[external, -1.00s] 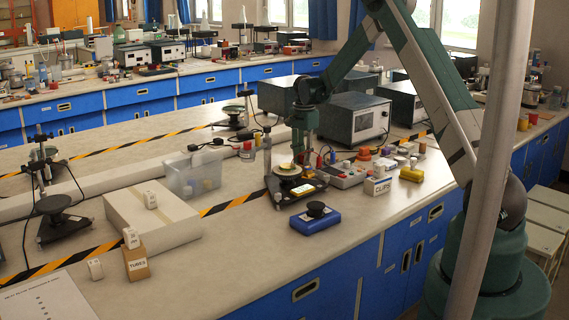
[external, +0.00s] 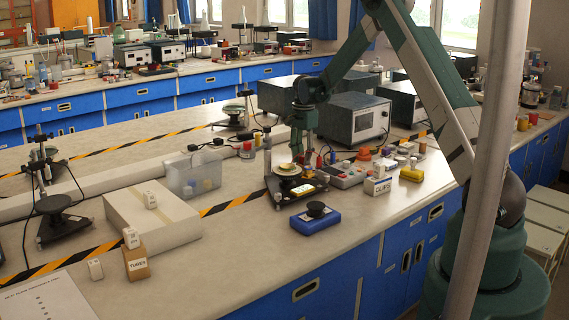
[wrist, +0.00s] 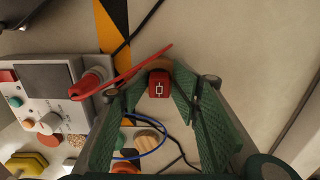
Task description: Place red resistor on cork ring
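The red resistor (wrist: 158,85) is a small red block with a white symbol, seen in the wrist view between the tips of my gripper (wrist: 160,82). The green fingers narrow toward it on both sides, but contact with it is unclear. In the external view my gripper (external: 305,158) points down behind the stand with a dark plate (external: 290,188). The resistor cannot be made out there.
A grey control box (wrist: 52,95) with knobs and a red lead (wrist: 125,73) lie left of the fingers in the wrist view. A blue wire (wrist: 145,152) runs below. Large instrument boxes (external: 357,120), a clips box (external: 377,186) and a blue base (external: 315,218) stand nearby.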

